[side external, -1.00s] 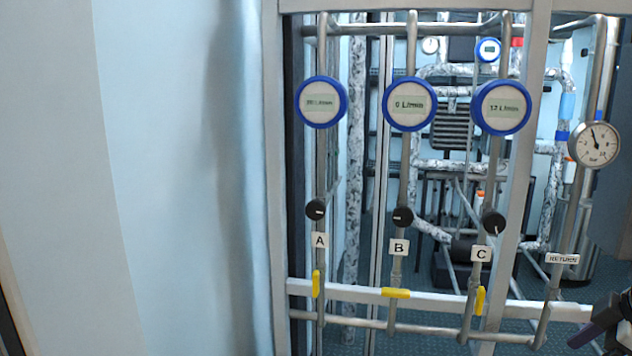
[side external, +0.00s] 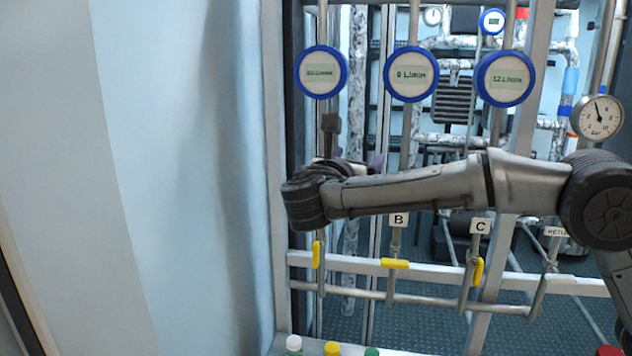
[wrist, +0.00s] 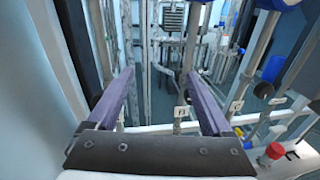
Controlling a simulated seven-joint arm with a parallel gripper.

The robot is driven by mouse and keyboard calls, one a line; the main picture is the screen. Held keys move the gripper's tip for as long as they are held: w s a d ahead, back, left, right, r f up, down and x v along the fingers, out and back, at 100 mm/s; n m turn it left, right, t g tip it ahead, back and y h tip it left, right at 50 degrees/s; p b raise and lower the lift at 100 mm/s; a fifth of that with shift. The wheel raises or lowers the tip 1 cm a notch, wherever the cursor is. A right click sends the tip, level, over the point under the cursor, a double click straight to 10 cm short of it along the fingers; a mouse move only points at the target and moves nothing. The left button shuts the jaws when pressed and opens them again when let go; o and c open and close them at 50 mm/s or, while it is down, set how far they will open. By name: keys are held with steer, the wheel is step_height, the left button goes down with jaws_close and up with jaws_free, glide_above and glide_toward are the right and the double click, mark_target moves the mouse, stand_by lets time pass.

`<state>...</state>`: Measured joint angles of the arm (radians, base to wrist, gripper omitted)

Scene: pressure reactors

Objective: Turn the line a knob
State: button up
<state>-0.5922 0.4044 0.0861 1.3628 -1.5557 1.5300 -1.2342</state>
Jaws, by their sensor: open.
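My gripper (wrist: 160,74) shows in the wrist view with its two purple fingers spread apart and nothing held between them. In the side view, my arm reaches in from the right, across the pipe of line A. It hides the A label and the line A knob, so I cannot tell whether a finger touches the knob. The line A flow meter (side external: 320,72), round with a blue rim, is above my arm. The yellow line A valve handle (side external: 316,254) stands upright below it. I cannot make out the line A knob in the wrist view.
The B label (side external: 398,220) and C label (side external: 480,226) are just below my arm. Flow meters B (side external: 411,74) and C (side external: 506,78) and a pressure gauge (side external: 600,117) are above it. A pale wall (side external: 170,180) borders the left. Capped bottles (side external: 331,349) stand at the bottom.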

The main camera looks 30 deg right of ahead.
steer(key=w+a+f+n+t+y, duration=0.2)
steer(key=a+f+n, duration=0.1)
steer(key=a+f, duration=0.65)
steer(key=x, duration=0.4)
steer(key=r+x, duration=0.1)
steer(key=x, duration=0.3)
steer(key=r+x, duration=0.1)
steer(key=x, duration=0.3)
steer(key=shift+w+a+r, duration=0.15)
steer(key=shift+w, duration=0.45)
jaws_close()
